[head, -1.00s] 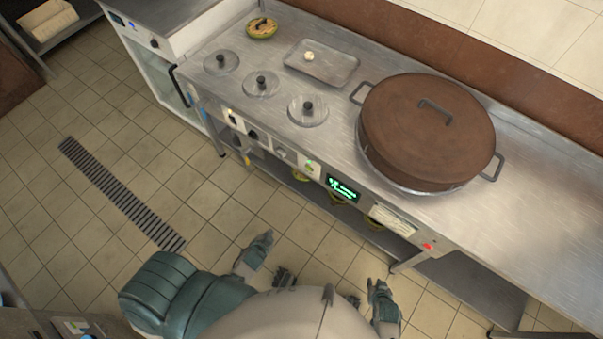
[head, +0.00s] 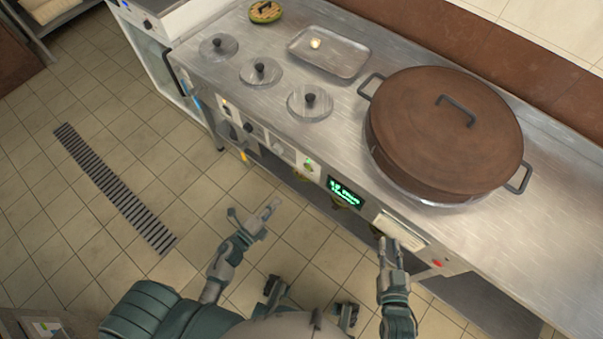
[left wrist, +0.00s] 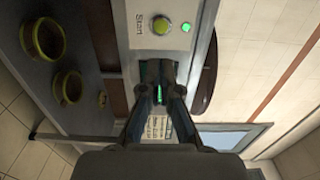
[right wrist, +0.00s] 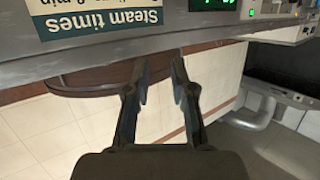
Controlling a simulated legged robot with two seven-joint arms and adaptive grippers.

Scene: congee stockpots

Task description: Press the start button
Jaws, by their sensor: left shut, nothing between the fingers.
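The start button is a round yellow-green button (left wrist: 161,25) on a white plate labelled "Start", with a lit green lamp (left wrist: 186,27) beside it. In the head view the button (head: 308,163) is small on the counter's front panel. My left gripper (head: 271,207) is shut and empty, in front of the panel and apart from it. In the left wrist view its fingertips (left wrist: 160,72) appear just below the button plate. My right gripper (head: 391,245) is near the panel's labelled card; in the right wrist view its fingers (right wrist: 158,72) are apart with nothing between them.
A green display (head: 344,193) and a "Steam times" card (right wrist: 95,15) are also on the front panel. A large brown-lidded pot (head: 440,130), round lids (head: 310,102) and a metal tray (head: 330,55) are on the counter.

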